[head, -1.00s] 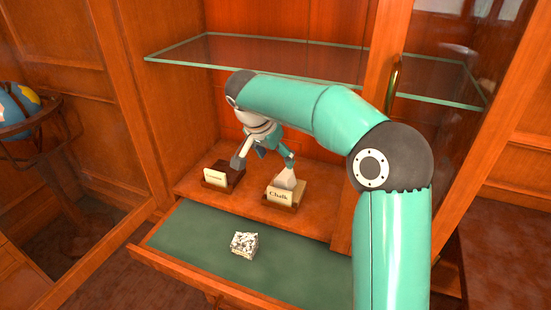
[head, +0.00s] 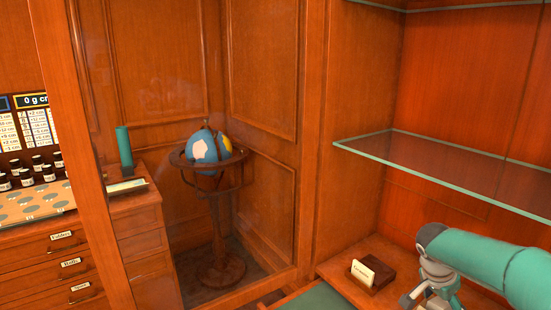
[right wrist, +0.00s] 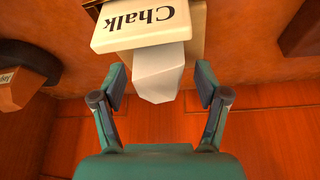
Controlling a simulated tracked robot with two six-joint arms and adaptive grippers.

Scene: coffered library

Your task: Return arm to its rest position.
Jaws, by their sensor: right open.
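My right arm enters from the right edge in the head view, with its gripper (head: 432,292) low over the cabinet floor, cut partly by the bottom edge. In the right wrist view the right gripper (right wrist: 160,84) is open. Its two fingers stand on either side of a pale faceted lump (right wrist: 158,72), with gaps between. The lump is at a wooden stand with a card reading Chalk (right wrist: 148,27). The chalk stand is not visible in the head view. My left gripper is in neither view.
A dark wooden stand with a card (head: 363,273) sits left of the gripper. A glass shelf (head: 450,170) spans above. A green-lined surface (head: 320,299) shows below. A globe (head: 208,147) and a drawer chest (head: 50,250) with small bottles are at left.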

